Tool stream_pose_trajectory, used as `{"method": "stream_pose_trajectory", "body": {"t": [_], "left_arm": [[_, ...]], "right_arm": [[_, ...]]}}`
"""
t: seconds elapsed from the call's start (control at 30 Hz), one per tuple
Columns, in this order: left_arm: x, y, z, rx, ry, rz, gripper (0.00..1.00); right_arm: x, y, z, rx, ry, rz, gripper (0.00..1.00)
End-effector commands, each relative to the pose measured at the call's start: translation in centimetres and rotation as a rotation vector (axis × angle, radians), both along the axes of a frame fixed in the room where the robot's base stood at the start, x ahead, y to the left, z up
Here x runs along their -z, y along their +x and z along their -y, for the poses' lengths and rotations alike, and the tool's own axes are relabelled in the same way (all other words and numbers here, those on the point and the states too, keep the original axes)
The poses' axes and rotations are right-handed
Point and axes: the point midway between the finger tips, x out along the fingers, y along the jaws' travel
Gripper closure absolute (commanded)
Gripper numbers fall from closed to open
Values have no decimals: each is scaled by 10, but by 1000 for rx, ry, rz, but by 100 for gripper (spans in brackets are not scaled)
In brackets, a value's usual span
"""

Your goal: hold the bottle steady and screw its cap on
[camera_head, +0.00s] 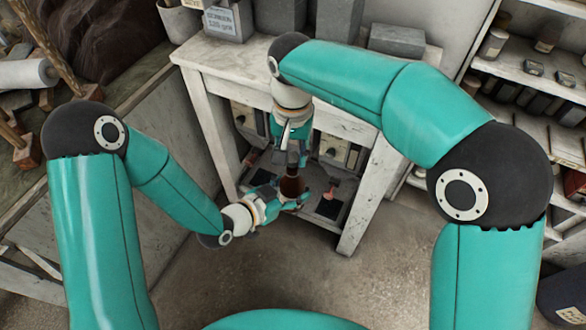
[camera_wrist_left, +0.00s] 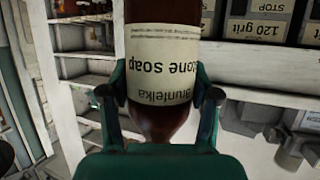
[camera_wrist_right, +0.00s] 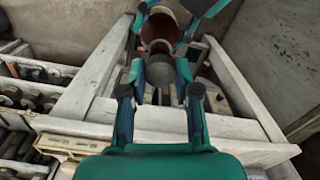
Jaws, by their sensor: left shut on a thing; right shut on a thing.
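The brown bottle (camera_head: 291,187) is held in my left gripper (camera_head: 296,196), below my right gripper (camera_head: 293,157). In the left wrist view, the bottle's cream soap label (camera_wrist_left: 158,66) reads upside down, and my left gripper's fingers (camera_wrist_left: 160,95) are shut on its sides. The bottle narrows toward the lower edge there, and its neck is hidden. In the right wrist view, a round dark grey cap (camera_wrist_right: 159,70) sits between the fingertips of my right gripper (camera_wrist_right: 159,78), which is shut on it. The bottle (camera_wrist_right: 160,28) shows just beyond; I cannot tell whether cap and neck touch.
A whitish wooden bench (camera_head: 205,110) stands close behind both grippers, with grey blocks (camera_head: 397,40) on top. Shelves with jars and small blocks (camera_head: 535,69) are at right. A white roll (camera_head: 28,74) lies at left. The floor in front is clear.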

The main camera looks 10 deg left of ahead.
Motion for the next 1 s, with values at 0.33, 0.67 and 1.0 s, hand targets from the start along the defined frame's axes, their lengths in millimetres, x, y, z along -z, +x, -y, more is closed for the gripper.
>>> {"method": "stream_pose_trajectory", "body": {"t": [0.33, 0.67, 1.0], "left_arm": [[-1, 0, 0, -1, -1, 3, 100], [-1, 0, 0, -1, -1, 3, 100], [-1, 0, 0, -1, -1, 3, 100]], "right_arm": [[1, 0, 0, 0, -1, -1, 79], [18, 0, 0, 1, -1, -1, 79], [19, 0, 0, 1, -1, -1, 79]]}}
